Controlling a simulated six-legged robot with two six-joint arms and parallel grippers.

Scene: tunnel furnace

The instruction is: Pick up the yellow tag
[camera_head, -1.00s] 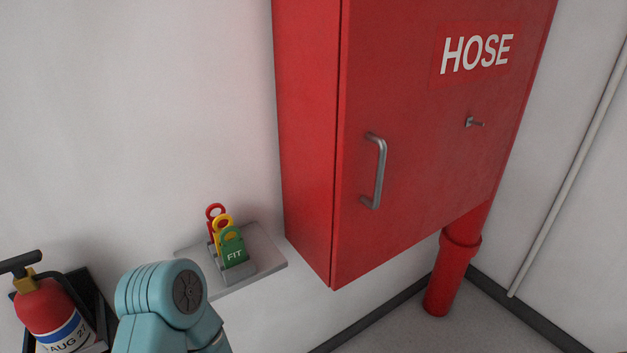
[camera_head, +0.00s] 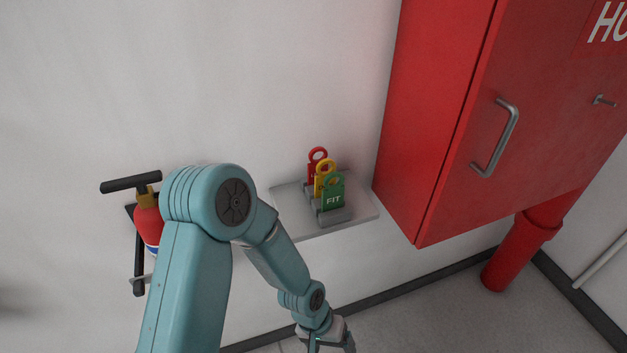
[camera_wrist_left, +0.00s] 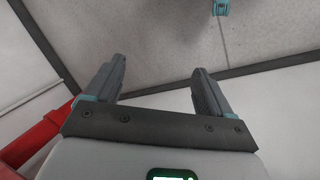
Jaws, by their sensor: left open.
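The yellow tag (camera_head: 323,172) stands upright in a grey holder (camera_head: 336,216) on a small wall shelf (camera_head: 290,206). It is between a red tag (camera_head: 316,157) behind and a green tag (camera_head: 332,194) marked FIT in front, which hides much of it. My left gripper (camera_wrist_left: 157,75) is open and empty in the left wrist view. In the head view the left wrist hangs below the shelf, at the bottom edge, apart from the tags, and its fingers are mostly cut off.
A red hose cabinet (camera_head: 450,130) with a metal handle (camera_head: 497,140) is close to the shelf's right. A red pipe (camera_head: 522,250) runs below it. A fire extinguisher (camera_head: 147,215) stands left, partly behind my arm. The wall above the shelf is bare.

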